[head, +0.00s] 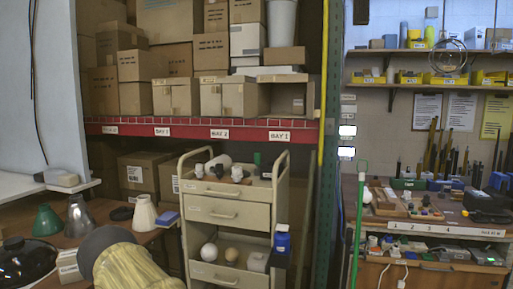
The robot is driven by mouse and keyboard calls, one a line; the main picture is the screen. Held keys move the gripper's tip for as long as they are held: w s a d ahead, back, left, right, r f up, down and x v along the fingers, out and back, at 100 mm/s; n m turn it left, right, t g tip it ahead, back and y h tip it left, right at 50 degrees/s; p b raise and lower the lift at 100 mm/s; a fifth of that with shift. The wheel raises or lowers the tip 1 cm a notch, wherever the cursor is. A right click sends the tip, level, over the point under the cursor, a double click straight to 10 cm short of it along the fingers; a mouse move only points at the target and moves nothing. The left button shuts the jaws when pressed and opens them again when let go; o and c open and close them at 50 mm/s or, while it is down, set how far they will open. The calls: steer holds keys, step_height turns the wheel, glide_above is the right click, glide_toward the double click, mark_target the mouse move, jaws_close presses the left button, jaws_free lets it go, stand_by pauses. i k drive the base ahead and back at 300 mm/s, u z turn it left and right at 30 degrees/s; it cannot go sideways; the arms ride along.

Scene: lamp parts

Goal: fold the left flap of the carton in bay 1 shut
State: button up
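The carton in bay 1 (289,88) stands on the red-edged shelf, above the label reading BAY 1 (279,136), in the head view. Its front looks open onto a shaded inside. A tan panel (258,99) at its left edge looks like the left flap standing outward, but it is small and I cannot tell its exact angle. A narrow panel (310,98) shows at its right edge. My gripper is not in view.
Cartons with two closed front panels stand over BAY 2 (221,99) and BAY 3 (175,97). A beige drawer cart (225,210) stands below the shelf. A green post (329,190) borders bay 1 on the right. A yellow-clad shape (130,268) fills the lower left foreground.

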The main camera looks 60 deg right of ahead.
mark_target(249, 91)
steer(key=z, duration=0.05)
steer(key=i, duration=0.4)
steer(key=z, duration=2.05)
